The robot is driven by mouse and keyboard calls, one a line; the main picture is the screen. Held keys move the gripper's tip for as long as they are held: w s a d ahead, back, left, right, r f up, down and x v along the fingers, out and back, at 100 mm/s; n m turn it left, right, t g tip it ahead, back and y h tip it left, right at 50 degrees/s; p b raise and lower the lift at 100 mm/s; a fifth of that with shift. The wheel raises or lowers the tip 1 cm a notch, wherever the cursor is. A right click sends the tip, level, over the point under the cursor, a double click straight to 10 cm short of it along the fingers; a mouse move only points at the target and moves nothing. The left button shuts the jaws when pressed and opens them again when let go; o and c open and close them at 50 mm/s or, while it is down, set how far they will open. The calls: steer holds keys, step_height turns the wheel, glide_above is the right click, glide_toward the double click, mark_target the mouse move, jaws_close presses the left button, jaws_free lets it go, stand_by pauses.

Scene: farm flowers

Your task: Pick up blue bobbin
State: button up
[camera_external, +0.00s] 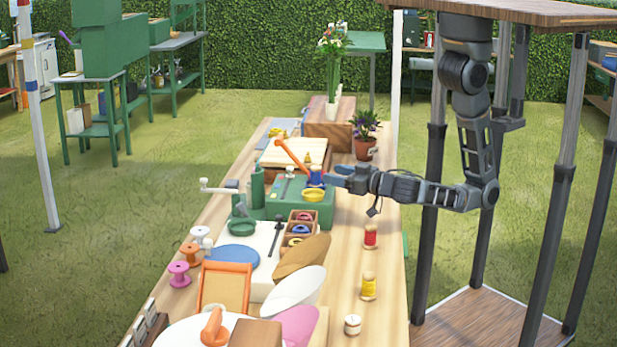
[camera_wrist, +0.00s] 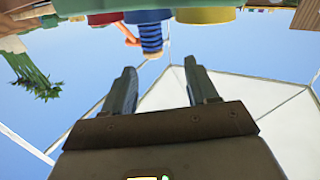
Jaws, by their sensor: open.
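The blue bobbin (camera_external: 316,176) stands on the green box (camera_external: 296,204) near the middle of the bench in the external view. In the wrist view, which looks upside down, the blue bobbin (camera_wrist: 151,40) shows its ridged blue body beyond the fingertips, slightly left of the middle between them. My gripper (camera_external: 334,180) reaches in from the right, close to the bobbin at about its height. In the wrist view my gripper (camera_wrist: 160,72) has its two fingers apart with nothing between them.
A yellow ring (camera_external: 313,195) lies on the green box in front of the bobbin. An orange lever (camera_external: 292,157) rises behind it. A potted plant (camera_external: 365,136) stands behind my gripper. Red (camera_external: 370,236) and yellow (camera_external: 368,286) spools stand along the bench's right side.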

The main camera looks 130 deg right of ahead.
mark_target(319, 172)
steer(key=shift+m, duration=0.7)
steer(key=shift+s+f+p+x, duration=0.2)
steer(key=shift+p+x, duration=0.2)
steer(key=shift+x, duration=0.95)
steer(key=shift+s+f+p+x, duration=0.1)
steer(key=shift+f+p+x, duration=0.2)
steer(key=shift+x, duration=1.05)
steer(key=shift+s+f+p+x, duration=0.15)
steer(key=shift+p+x, duration=0.3)
steer(key=shift+x, duration=0.9)
steer(key=shift+d, duration=0.15)
steer(key=shift+c, duration=0.2)
steer(key=c, duration=1)
steer(key=shift+r, duration=0.2)
